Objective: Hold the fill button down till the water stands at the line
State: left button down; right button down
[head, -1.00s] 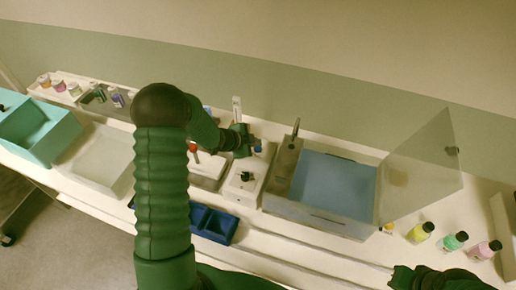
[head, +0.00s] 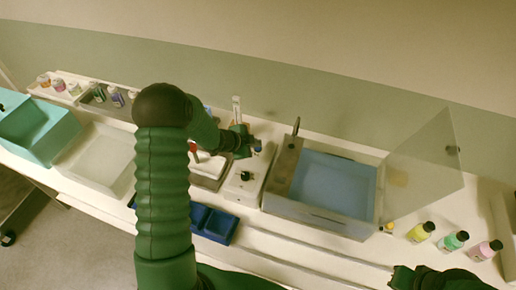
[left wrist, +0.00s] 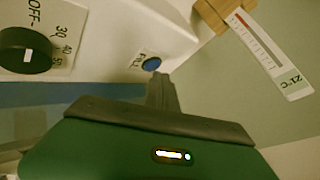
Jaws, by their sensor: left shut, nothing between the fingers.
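The blue fill button (left wrist: 151,64), marked FILL, is on the sloped face of a white control box (left wrist: 115,25) in the left wrist view. My left gripper (left wrist: 161,78) is shut and empty, its fingertips right beside the button's lower edge. I cannot tell whether they touch or press it. In the head view my left gripper (head: 243,145) is over the back of the box. The basin (head: 335,185) to its right looks blue inside; no fill line can be made out. My right gripper (head: 402,277) is at the bottom right, its jaws unclear.
A dial (left wrist: 25,50) marked OFF, 30, 40, 50 is on the box. A thermometer card (left wrist: 270,55) reads 21°C. A clear panel (head: 425,165) stands at the basin's right. Several bottles (head: 453,241) stand at the right.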

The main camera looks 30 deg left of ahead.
aim_at(256, 149)
pick_arm(q)
jog(key=shift+f, duration=0.45)
dwell(0.6)
jog(key=shift+r, duration=0.15)
dwell(0.4)
jog(key=shift+r+p, duration=0.7)
notch_tip(256, 149, up, 5)
jog(key=p, duration=0.5)
jog(key=shift+r, duration=0.1)
